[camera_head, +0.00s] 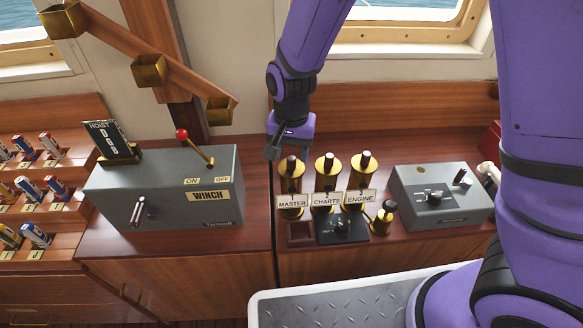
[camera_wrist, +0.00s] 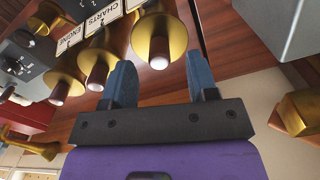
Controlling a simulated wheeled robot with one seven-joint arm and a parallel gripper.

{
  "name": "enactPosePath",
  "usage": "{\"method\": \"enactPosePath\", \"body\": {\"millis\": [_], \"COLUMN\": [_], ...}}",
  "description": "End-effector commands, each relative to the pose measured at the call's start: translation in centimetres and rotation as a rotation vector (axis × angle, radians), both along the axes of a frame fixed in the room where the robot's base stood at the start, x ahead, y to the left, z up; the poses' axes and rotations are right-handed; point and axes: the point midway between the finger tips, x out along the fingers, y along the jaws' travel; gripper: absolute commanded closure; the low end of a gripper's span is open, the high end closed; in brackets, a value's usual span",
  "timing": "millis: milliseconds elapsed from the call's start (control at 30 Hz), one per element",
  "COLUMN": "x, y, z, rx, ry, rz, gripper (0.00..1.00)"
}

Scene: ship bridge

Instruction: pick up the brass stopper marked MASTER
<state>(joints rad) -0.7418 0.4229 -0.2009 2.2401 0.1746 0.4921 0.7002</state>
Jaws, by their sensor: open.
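Three brass pipes stand in a row on the wooden counter, labelled MASTER, CHARTS and ENGINE, each topped by a brass stopper with a small knob. The MASTER stopper (camera_head: 291,166) is the leftmost in the head view. Contact is not visible.
The CHARTS stopper (camera_head: 326,165) and ENGINE stopper (camera_head: 363,163) stand close to the right. A black switch panel (camera_head: 342,230) lies in front. The winch box (camera_head: 165,190) is left, a grey control box (camera_head: 440,195) right. A brass piece with black knob (camera_head: 383,217) stands nearby.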

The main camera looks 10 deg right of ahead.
Motion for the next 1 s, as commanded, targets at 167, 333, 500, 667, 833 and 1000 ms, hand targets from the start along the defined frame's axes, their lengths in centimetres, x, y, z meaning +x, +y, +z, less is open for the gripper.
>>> {"method": "enactPosePath", "body": {"millis": [167, 333, 500, 667, 833, 1000], "x": [-0.2, -0.1, -0.1, -0.1, -0.1, -0.1], "y": [0.0, 0.0, 0.0, 0.0, 0.0, 0.0], "z": [-2.3, -2.9, -2.9, -2.8, -2.8, -2.8], "rx": [-0.002, -0.001, 0.000, 0.000, 0.000, 0.000], "ry": [0.003, 0.000, 0.000, 0.000, 0.000, 0.000], "rz": [0.001, 0.000, 0.000, 0.000, 0.000, 0.000], "gripper": [0.47, 0.47, 0.49, 0.86, 1.00, 1.00]}}
